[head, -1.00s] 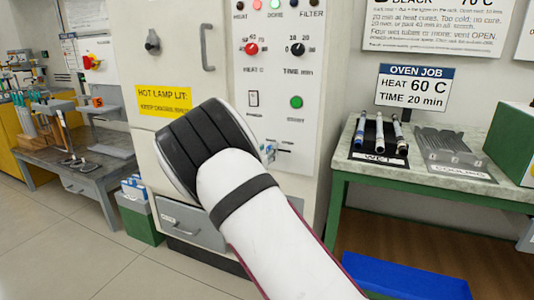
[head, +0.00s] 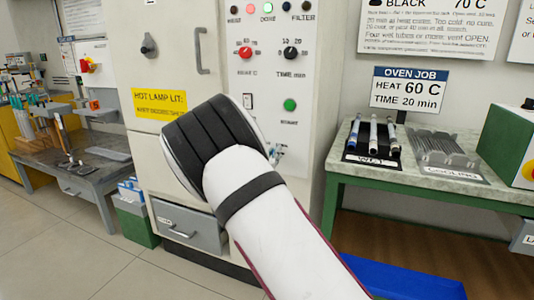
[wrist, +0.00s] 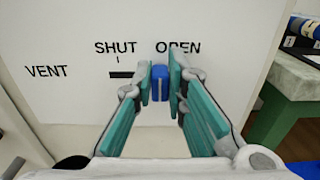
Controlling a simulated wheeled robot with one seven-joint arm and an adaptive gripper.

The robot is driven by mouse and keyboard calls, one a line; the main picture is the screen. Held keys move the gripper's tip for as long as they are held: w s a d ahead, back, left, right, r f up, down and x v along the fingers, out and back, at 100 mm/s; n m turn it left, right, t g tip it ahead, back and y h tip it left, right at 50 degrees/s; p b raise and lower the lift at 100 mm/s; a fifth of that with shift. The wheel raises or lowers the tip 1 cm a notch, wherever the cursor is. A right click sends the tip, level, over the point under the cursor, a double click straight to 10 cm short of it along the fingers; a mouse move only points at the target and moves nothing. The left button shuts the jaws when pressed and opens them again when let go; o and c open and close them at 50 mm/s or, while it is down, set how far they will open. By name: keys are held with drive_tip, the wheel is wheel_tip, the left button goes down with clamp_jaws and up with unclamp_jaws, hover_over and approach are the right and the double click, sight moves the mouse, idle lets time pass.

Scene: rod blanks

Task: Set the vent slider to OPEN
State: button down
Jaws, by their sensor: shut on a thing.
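The vent slider has a blue knob (wrist: 159,86) in a dark horizontal slot (wrist: 121,75) on the white panel, in the wrist view. The labels VENT, SHUT and OPEN stand above and left of the slot. The knob is right of the SHUT mark, beneath the left part of the word OPEN. My gripper (wrist: 160,84) is shut on the knob, with a teal-lined finger on either side. The right finger hides part of OPEN and the slot's right end. In the head view my arm hides most of the slider.
The oven front has a door handle (head: 202,50), dials, and a green button (head: 290,105) above my gripper. A grey drawer (head: 189,228) is below. To the right, a green bench (head: 345,168) holds a rack of tubes and a cooling rack (head: 446,157). A sign (head: 408,90) reads HEAT 60 C, TIME 20 min.

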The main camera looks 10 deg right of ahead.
drive_tip(key=shift+s+d, duration=0.65)
drive_tip(key=shift+d, duration=0.25)
drive_tip(key=c, duration=1.6)
unclamp_jaws()
drive_tip(key=shift+d, duration=0.1)
drive_tip(key=shift+s, duration=0.1)
drive_tip(key=shift+s+a, duration=0.25)
drive_tip(key=shift+a, duration=0.15)
drive_tip(key=v, duration=1.1)
drive_tip(key=shift+s, duration=0.1)
drive_tip(key=shift+d, duration=0.1)
